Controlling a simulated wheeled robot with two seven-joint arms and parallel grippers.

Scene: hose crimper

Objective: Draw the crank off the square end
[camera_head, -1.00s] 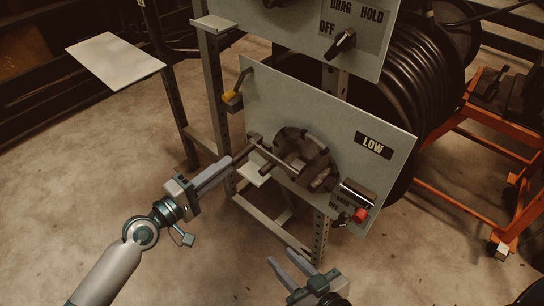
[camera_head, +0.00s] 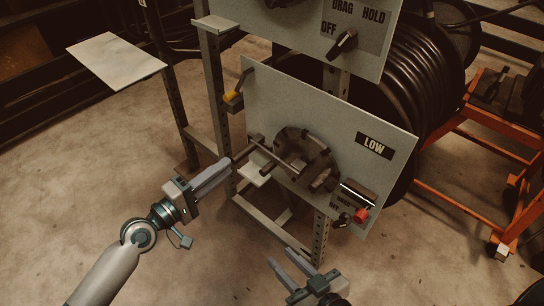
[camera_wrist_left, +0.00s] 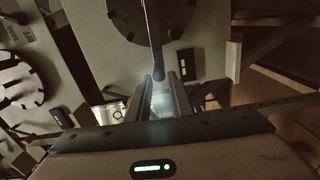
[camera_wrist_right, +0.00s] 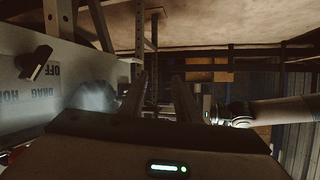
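The crank (camera_head: 273,155) is at the round dark chuck-like head (camera_head: 322,172) on the lower grey panel. Its bar crosses in front of the head, and its dark handle (camera_head: 243,155) sticks out toward the lower left. The square end cannot be made out. My left gripper (camera_head: 229,164) is at the handle's outer end. In the left wrist view the handle (camera_wrist_left: 153,45) runs down between the two fingertips (camera_wrist_left: 162,76); whether they press on it is unclear. My right gripper (camera_head: 278,260) is open and empty below the panel, away from the crank.
A red knob (camera_head: 360,215) and a bright cylinder (camera_head: 358,194) sit at the panel's lower right. A yellow-tagged part (camera_head: 232,97) hangs at its left edge. Coiled black hose (camera_head: 405,80) is behind. An orange cart (camera_head: 450,185) stands right.

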